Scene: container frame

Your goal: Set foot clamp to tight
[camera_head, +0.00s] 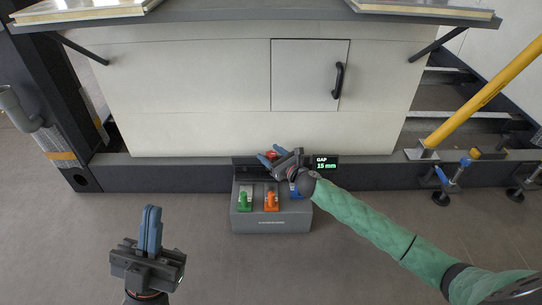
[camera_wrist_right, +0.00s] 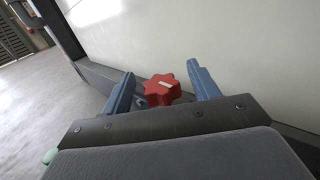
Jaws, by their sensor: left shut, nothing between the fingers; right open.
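A red star-shaped knob (camera_wrist_right: 163,91) with a white mark on top sits between the two finger tips of my right gripper (camera_wrist_right: 161,70) in the right wrist view, with visible gaps on both sides. In the head view the knob (camera_head: 271,154) is partly hidden by my right gripper (camera_head: 272,156), which is open above the back of a grey control box (camera_head: 270,222). A black display (camera_head: 324,163) beside it reads "GAP 15 mm". No label marking the foot clamp is legible. My left gripper (camera_head: 152,210) is shut and empty above the floor at the lower left.
The box carries a green lever (camera_head: 243,198), an orange lever (camera_head: 271,199) and a partly hidden blue one (camera_head: 294,189). A pale panel wall (camera_head: 200,100) rises behind. A yellow post (camera_head: 485,95) and blue-handled clamps (camera_head: 462,165) stand at right. The front floor is clear.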

